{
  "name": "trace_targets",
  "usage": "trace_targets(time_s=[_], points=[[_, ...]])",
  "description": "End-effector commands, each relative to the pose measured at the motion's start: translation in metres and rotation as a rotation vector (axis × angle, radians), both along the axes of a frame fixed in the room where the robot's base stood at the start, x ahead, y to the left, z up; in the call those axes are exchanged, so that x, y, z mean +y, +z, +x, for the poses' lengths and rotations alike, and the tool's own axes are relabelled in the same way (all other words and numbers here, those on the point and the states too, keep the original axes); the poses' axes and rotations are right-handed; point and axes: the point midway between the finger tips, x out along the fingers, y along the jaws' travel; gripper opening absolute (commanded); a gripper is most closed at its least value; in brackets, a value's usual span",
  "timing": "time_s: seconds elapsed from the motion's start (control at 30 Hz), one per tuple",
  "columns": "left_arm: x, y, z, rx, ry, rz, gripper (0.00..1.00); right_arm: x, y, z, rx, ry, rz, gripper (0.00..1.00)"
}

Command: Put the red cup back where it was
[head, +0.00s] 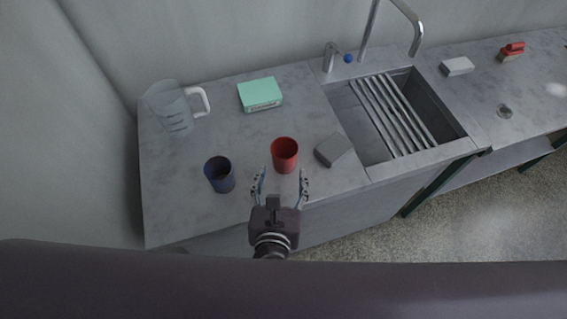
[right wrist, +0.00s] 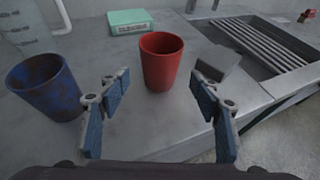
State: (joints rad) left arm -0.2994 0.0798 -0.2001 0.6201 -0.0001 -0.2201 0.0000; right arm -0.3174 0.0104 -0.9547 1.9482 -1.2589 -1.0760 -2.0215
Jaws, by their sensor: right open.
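The red cup (head: 285,155) stands upright on the grey counter, near its front edge, left of the sink. It also shows in the right wrist view (right wrist: 161,62), centred beyond the fingers. My right gripper (head: 281,182) is open and empty, just in front of the cup. Its blue-padded fingers (right wrist: 158,100) are spread wide, with the cup lying ahead of the gap between them, apart from both. My left gripper is in neither view.
A blue cup (head: 219,174) stands left of the red one. A grey block (head: 333,149) lies close on its right. Behind are a measuring jug (head: 172,106) and a green box (head: 260,94). The sink (head: 436,104) with a slatted rack (head: 388,113) is to the right.

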Motion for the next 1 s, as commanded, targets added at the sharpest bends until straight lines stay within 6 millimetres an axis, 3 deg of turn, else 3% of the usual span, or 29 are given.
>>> trace_targets(time_s=[0.1,0.3,1.0], points=[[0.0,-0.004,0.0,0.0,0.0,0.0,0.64,0.001,0.006,-0.02,0.002,0.001,0.001,0.58],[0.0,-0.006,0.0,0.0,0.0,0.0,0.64,0.002,0.014,-0.036,0.0,0.001,0.001,0.58],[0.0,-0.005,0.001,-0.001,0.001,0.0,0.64,0.002,0.016,-0.037,0.0,0.001,0.0,0.58]])
